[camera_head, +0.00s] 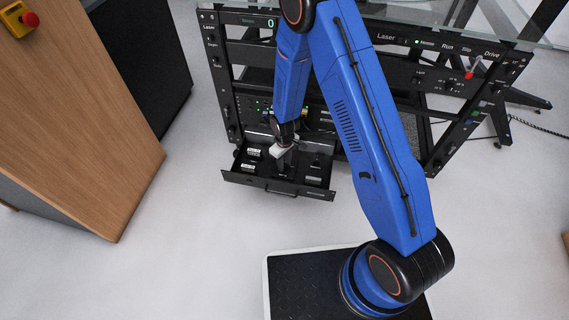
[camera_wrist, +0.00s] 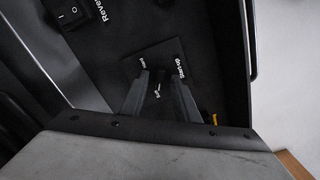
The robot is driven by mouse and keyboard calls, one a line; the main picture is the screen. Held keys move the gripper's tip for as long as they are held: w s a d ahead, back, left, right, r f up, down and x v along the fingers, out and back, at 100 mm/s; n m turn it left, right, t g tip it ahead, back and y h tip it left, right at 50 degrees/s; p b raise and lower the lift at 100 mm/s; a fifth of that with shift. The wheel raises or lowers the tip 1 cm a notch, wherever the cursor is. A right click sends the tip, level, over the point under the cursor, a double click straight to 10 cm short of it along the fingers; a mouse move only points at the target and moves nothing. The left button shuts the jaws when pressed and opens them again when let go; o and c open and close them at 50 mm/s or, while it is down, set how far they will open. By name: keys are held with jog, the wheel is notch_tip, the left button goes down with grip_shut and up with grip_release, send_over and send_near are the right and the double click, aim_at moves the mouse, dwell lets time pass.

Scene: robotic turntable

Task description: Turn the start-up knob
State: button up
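The start-up knob (camera_wrist: 160,78) is a small dark shape on a dark square plate in the wrist view, with white lettering around it, including "Start-up" to its right. My gripper (camera_wrist: 160,84) reaches down over this plate. Its two grey fingers stand apart, one on each side of the knob, and a gap shows between them. Whether either finger touches the knob is hard to tell in the dark. In the head view my gripper (camera_head: 284,152) is low inside the pulled-out black drawer (camera_head: 255,182). The knob is not distinguishable there.
A black rocker switch (camera_wrist: 72,14) with "Reverse" lettering is nearby in the drawer. The black equipment rack (camera_head: 440,80) rises behind the drawer, with a glass top above. A wooden cabinet (camera_head: 75,120) stands at left. The floor in front is clear.

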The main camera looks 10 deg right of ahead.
jog(key=shift+c, duration=0.7)
grip_shut()
jog(key=shift+m, duration=0.4)
jog(key=m, duration=0.5)
jog(key=shift+m, duration=0.3)
jog(key=m, duration=0.5)
jog(key=shift+m, duration=0.3)
jog(key=shift+o, duration=0.7)
grip_release()
